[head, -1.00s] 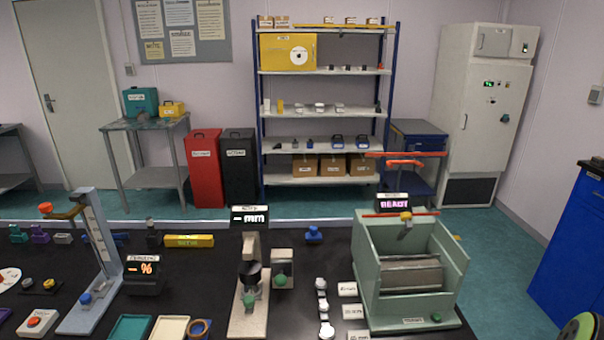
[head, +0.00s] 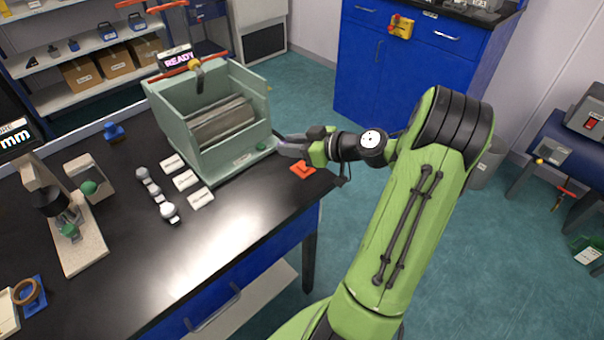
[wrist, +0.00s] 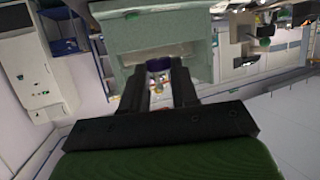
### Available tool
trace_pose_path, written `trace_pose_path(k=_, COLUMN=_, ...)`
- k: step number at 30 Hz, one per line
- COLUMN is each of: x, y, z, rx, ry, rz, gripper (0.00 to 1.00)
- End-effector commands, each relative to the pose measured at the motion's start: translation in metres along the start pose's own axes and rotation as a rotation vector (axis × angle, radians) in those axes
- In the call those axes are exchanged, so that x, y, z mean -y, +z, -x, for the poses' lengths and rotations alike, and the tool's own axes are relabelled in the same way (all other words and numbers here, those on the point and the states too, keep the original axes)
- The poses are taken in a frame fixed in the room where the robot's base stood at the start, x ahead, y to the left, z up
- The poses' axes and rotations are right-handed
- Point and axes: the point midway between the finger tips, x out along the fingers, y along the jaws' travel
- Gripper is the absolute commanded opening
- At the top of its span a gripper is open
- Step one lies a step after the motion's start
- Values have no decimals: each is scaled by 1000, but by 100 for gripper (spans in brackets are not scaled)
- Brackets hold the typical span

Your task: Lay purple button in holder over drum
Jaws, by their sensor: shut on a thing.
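The purple button (wrist: 158,61) sits between the fingertips of my gripper in the wrist view, and the jaws are shut on it. In the head view my gripper (head: 285,146) is beside the right front side of the pale green drum machine (head: 255,163), low and outside its walls. The button cannot be made out there. The grey drum (head: 220,119) lies inside the open-topped box. Over it, a red bar (head: 180,73) carries a yellow part (head: 194,65) with a dark piece hanging down, which looks like the holder.
A READY display (head: 175,58) stands behind the drum machine. White labels (head: 186,180) and several small pale weights (head: 168,211) lie to its left. A red-orange piece (head: 303,169) lies at the table's right edge, below my gripper. The table front is clear.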

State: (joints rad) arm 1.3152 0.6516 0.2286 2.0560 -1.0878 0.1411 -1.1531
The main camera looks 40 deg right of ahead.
Motion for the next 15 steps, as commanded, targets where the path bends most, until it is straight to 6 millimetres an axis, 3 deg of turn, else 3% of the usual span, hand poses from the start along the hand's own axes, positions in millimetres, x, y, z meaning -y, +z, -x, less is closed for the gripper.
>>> trace_pose_path(k=3, x=-27, y=0, z=28, rx=-6, ry=98, rz=-32, gripper=0)
trace_pose_path(k=6, x=-34, y=-3, z=39, rx=-8, ry=128, rz=-47, gripper=0)
trace_pose_path(k=15, x=-35, y=-1, z=39, rx=-8, ry=129, rz=-53, gripper=0)
